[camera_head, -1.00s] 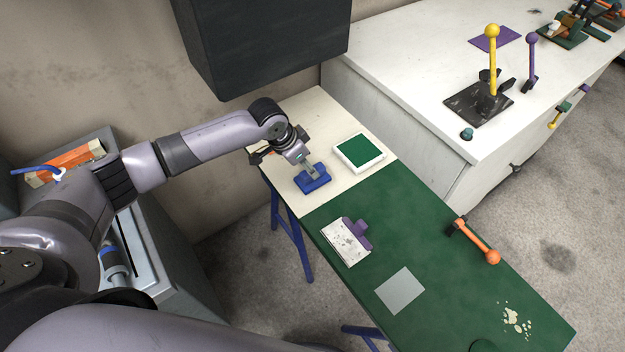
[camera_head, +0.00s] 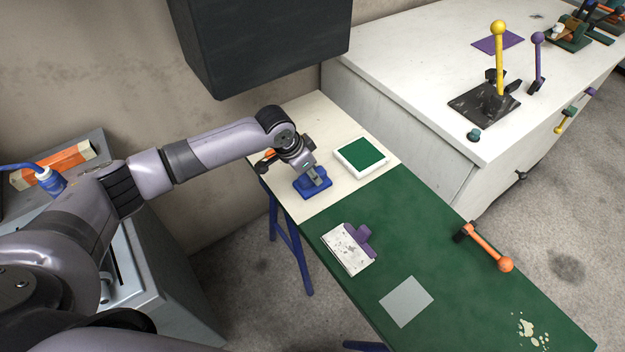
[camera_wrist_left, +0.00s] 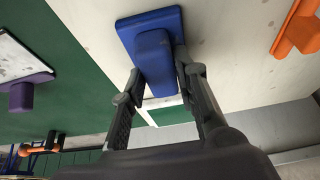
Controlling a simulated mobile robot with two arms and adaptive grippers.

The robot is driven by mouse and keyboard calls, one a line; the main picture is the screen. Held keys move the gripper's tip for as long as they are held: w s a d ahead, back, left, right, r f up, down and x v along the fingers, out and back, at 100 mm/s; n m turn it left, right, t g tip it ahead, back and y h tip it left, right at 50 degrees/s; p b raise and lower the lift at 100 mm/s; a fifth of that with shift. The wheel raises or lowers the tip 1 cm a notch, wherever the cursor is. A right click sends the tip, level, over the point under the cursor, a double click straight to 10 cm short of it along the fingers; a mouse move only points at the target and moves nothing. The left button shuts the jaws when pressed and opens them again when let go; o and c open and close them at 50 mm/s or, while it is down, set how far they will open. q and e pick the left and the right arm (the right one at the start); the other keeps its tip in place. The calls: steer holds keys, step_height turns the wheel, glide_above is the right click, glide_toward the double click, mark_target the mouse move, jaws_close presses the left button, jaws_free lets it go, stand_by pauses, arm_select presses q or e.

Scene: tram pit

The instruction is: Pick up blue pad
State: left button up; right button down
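The blue pad (camera_head: 312,185) lies flat on the cream end of the table, with a raised blue handle block. My left gripper (camera_head: 314,177) is right over it in the head view. In the left wrist view the blue pad (camera_wrist_left: 153,50) is ahead, and the open fingers of my left gripper (camera_wrist_left: 160,82) are at either side of its handle. A gap shows at the right finger; whether the left finger touches cannot be told. My right gripper is not in view.
A white tray with a green insert (camera_head: 361,156) stands right of the pad. A white plate with a purple grip (camera_head: 349,248) and a grey square (camera_head: 406,301) lie on the green surface (camera_head: 440,250). An orange object (camera_wrist_left: 298,28) is near the pad. A dark box (camera_head: 265,45) hangs above.

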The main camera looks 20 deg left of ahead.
mark_target(307, 176)
arm_select(q)
jaws_close()
steer(key=shift+r, duration=0.5)
steer(key=b+v, duration=0.1)
steer(key=v, duration=0.1)
steer(key=shift+a+r, duration=0.1)
steer(key=shift+r, duration=0.1)
steer(key=s+a+b, duration=0.2)
steer(key=s+a, duration=0.8)
steer(key=s, duration=0.3)
steer(key=shift+s+a+r, duration=0.15)
steer(key=shift+s+a, duration=0.05)
steer(key=shift+s, duration=0.1)
steer(key=shift+c, duration=0.5)
jaws_free()
steer(key=c, duration=0.4)
